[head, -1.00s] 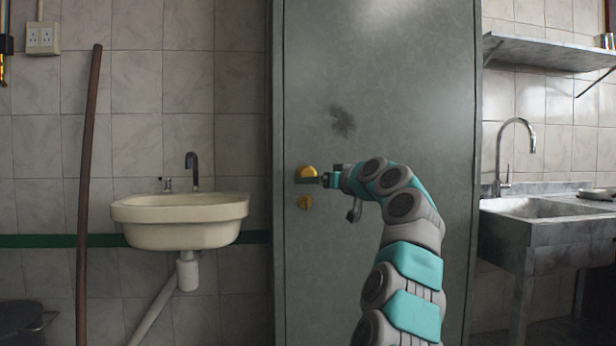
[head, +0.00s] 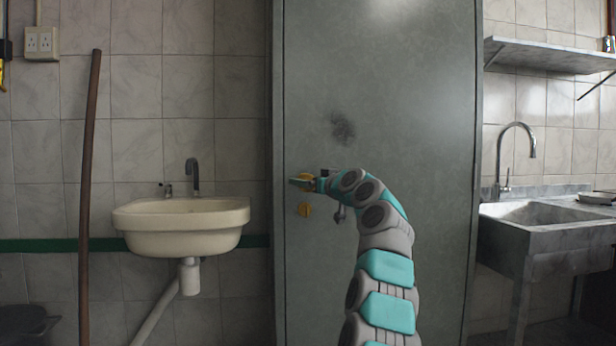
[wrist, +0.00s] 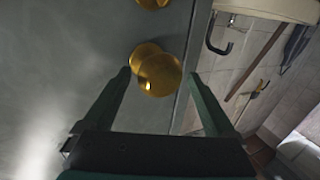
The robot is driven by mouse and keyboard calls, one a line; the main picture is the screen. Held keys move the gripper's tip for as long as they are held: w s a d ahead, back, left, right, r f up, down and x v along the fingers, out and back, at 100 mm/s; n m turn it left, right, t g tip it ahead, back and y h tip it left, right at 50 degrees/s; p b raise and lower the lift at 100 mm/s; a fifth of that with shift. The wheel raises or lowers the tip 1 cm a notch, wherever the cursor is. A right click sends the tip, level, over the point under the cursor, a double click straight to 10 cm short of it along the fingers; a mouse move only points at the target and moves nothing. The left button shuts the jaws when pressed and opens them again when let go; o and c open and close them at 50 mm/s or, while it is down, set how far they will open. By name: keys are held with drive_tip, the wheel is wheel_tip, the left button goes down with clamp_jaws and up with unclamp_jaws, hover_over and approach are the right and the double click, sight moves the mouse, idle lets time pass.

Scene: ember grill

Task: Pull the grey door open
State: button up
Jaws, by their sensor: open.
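The grey door (head: 400,120) fills the middle of the head view and looks closed in its frame. A round brass knob (head: 307,176) is near its left edge, partly hidden by my gripper (head: 298,183). In the wrist view, the knob (wrist: 160,75) lies between the tips of my open gripper (wrist: 160,76), with a gap visible on both sides. The fingers are not closed on it. A smaller brass fitting (head: 304,210) is on the door below the knob. It also shows at the top edge of the wrist view (wrist: 152,3).
A cream washbasin (head: 180,225) with a dark tap is on the tiled wall left of the door. A brown pole (head: 88,190) leans further left. A stone sink (head: 540,230) and a shelf (head: 550,55) are at right. A dark bin (head: 22,322) is at lower left.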

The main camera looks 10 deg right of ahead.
drive_tip(key=shift+w, duration=0.25)
drive_tip(key=shift+c, duration=0.4)
drive_tip(key=shift+f, duration=0.1)
clamp_jaws()
idle(0.4)
